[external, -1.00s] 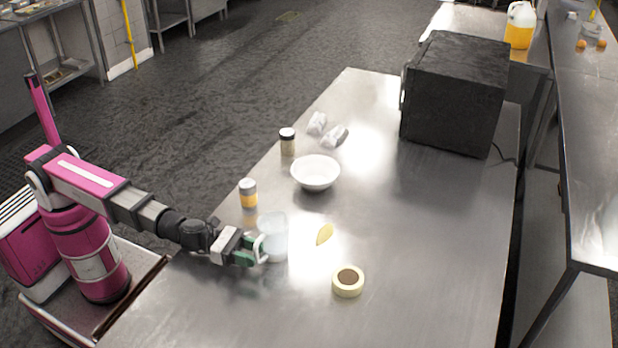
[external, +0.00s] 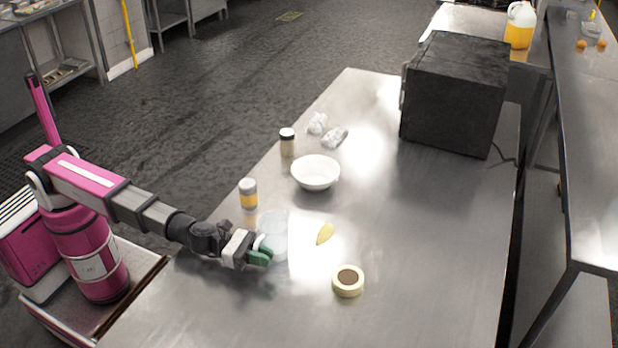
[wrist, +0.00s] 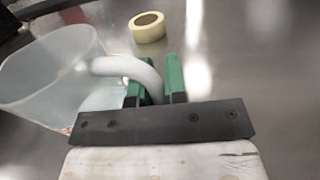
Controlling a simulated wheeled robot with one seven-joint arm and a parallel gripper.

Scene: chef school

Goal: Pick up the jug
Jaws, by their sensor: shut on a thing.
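The jug (external: 273,226) is a clear, pale plastic vessel on the steel table, near the table's left edge. In the wrist view the jug (wrist: 45,80) fills the left side, its wide mouth in view and its whitish curved handle (wrist: 125,68) reaching toward my fingers. My gripper (external: 262,254) is at the jug's near side. In the wrist view the green fingers of my gripper (wrist: 158,82) are around the handle's end, shut on it. The jug's base is partly hidden by my gripper, so I cannot tell whether it touches the table.
A tape roll (external: 348,281) and a yellow oval item (external: 324,234) lie right of the jug. A black box appliance (external: 455,95) is at the far end. The table's front right is clear.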

